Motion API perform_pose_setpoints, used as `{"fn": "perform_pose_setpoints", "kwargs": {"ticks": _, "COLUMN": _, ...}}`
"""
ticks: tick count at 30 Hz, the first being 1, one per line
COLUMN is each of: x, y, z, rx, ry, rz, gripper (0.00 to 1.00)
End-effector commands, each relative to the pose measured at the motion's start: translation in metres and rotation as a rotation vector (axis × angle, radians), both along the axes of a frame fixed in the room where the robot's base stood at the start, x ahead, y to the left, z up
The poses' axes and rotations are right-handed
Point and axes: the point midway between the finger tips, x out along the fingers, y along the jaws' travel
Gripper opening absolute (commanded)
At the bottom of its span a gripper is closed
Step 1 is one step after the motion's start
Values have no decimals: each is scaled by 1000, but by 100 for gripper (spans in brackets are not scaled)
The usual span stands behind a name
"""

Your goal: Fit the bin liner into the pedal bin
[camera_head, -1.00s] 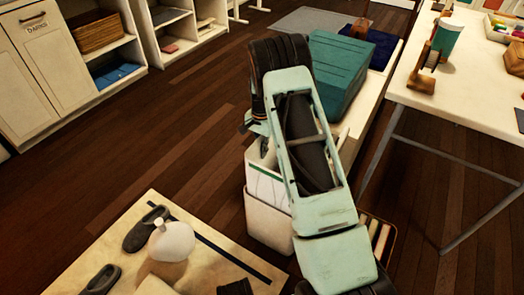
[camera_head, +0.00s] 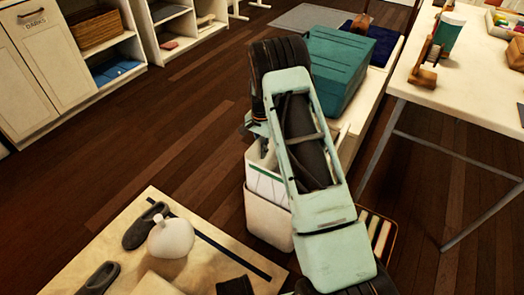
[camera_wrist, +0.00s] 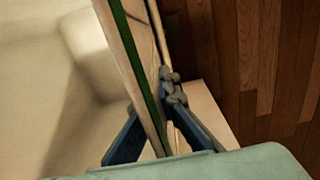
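The pedal bin (camera_head: 267,220) is a cream box standing on the floor below my arm. The bin liner (camera_head: 264,184), white with a green stripe, stands in its mouth and rises above the rim. My gripper (camera_head: 260,148) is at the liner's top edge, largely hidden by my arm. In the wrist view, the blue-grey fingers of my gripper (camera_wrist: 150,100) lie on either side of the liner's green-striped wall (camera_wrist: 138,65) and appear shut on it. A pale corner, seemingly of the bin (camera_wrist: 207,100), shows below. The liner's far side is hidden in the head view.
A mat (camera_head: 213,263) with dark slippers (camera_head: 145,226) and a white rounded thing (camera_head: 171,238) lies at the front left. A teal box (camera_head: 340,70) stands behind my arm. A white table (camera_head: 470,85) is at right. The wooden floor at left is clear.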

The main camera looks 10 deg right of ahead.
Motion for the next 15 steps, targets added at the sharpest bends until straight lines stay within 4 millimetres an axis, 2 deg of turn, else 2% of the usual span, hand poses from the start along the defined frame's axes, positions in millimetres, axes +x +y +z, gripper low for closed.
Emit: {"fn": "perform_pose_setpoints", "kwargs": {"ticks": 15, "x": 0, "y": 0, "z": -14, "rx": 0, "ry": 1, "rz": 0, "gripper": 0}}
